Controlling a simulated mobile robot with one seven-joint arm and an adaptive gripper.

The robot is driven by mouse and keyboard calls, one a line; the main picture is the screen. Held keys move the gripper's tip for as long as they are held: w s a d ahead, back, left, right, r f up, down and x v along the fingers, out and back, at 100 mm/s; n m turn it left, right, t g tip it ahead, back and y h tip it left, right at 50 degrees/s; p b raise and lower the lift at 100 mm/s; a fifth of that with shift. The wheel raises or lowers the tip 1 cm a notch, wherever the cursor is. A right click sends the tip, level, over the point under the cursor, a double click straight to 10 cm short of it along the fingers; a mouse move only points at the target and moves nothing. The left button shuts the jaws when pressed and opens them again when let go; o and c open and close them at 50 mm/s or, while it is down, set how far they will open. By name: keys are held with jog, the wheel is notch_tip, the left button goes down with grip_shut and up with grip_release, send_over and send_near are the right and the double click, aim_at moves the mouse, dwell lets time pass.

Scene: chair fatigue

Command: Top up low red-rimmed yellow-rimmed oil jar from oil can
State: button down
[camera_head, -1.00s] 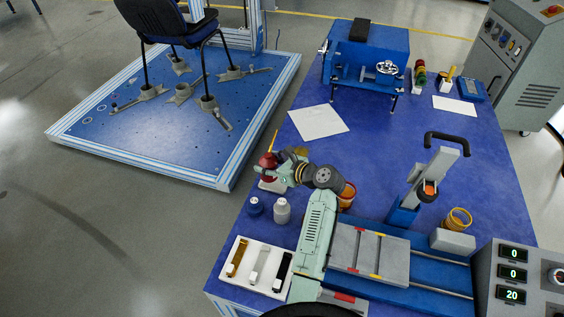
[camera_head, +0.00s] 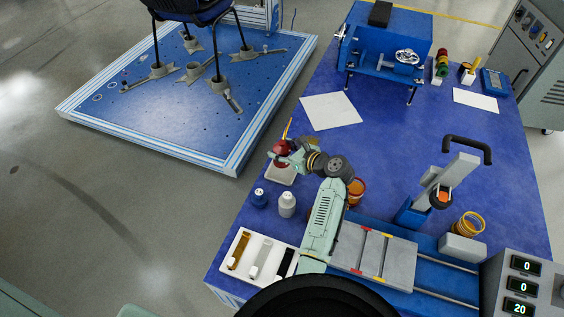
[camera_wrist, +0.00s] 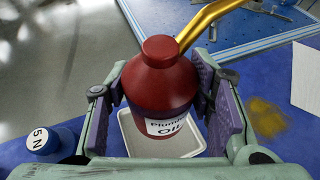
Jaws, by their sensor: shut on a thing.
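The oil can (camera_head: 283,146) is a dark red bottle with a gold spout. In the wrist view the oil can (camera_wrist: 160,80) stands upright with a white label reading "OIL". My gripper (camera_head: 290,157) is shut on its body, with a purple-padded finger on each side. The can is over a shallow white tray (camera_wrist: 135,136); it appears slightly above it. An orange jar (camera_head: 357,188) stands just right of my arm, partly hidden by it; its rim looks reddish. A yellow-rimmed jar (camera_head: 468,224) with amber contents stands at the right. I cannot read the oil levels.
A press with a black handle (camera_head: 466,147) stands between bench middle and right edge. A yellowish stain (camera_wrist: 265,117) lies beside the can. The blue bench centre is clear.

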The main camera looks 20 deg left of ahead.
jog(key=shift+f+p, duration=0.6)
jog(key=shift+f, duration=1.95)
jog(key=c, duration=0.8)
grip_release()
jog(key=shift+f, duration=0.15)
jog(key=shift+o, duration=0.2)
